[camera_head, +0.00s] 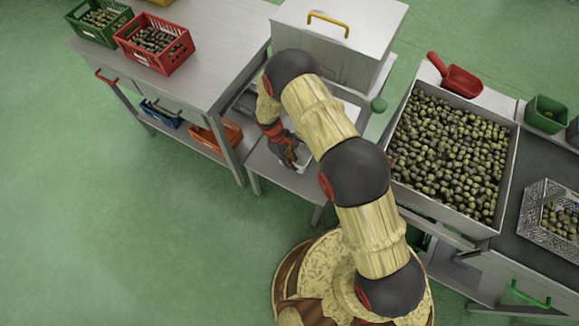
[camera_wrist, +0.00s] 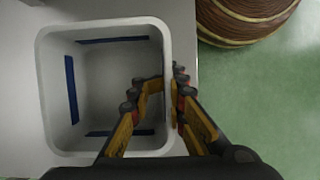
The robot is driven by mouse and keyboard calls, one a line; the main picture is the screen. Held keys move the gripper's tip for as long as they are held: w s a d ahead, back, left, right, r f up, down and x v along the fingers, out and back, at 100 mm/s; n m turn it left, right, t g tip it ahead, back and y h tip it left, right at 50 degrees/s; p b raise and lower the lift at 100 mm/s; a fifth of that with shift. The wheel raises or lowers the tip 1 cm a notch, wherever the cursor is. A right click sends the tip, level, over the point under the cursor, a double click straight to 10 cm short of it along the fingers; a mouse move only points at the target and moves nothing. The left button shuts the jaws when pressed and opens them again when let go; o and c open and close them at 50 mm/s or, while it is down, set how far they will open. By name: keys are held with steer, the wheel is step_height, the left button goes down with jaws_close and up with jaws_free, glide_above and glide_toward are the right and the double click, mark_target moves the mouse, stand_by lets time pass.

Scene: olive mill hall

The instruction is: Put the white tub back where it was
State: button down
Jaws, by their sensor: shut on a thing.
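The white tub (camera_wrist: 42,90) fills the left of the wrist view. It is open-topped and looks empty, with blue strips on its inner walls. My gripper (camera_wrist: 168,88) is shut on the tub's right wall, one finger inside and one outside. In the head view my gripper (camera_head: 290,155) is low over the small steel table (camera_head: 268,172), between the long steel table and the olive bin. Only a pale bit of the tub (camera_head: 303,160) shows there beside the gripper; my arm hides the rest. I cannot tell whether the tub rests on the surface.
A steel box with a yellow handle (camera_head: 345,42) stands behind the gripper. The long table (camera_head: 215,45) at left bears green and red crates (camera_head: 155,60). A large bin of olives (camera_head: 400,165) with a red scoop (camera_head: 455,77) is at right. Green floor at left is clear.

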steer(key=shift+w+a+f, duration=0.35)
steer(key=shift+w+f, duration=0.25)
steer(key=shift+f, duration=0.25)
steer(key=shift+w+f+b, duration=0.1)
steer(key=shift+f+b, duration=1.05)
steer(key=shift+f, duration=0.45)
steer(key=shift+f, duration=0.2)
steer(key=c, duration=1.7)
jaws_free()
steer(key=shift+c, duration=0.2)
steer(key=shift+r, duration=0.1)
steer(key=p+v, duration=0.4)
steer(key=v, duration=0.8)
steer(key=shift+r, duration=0.1)
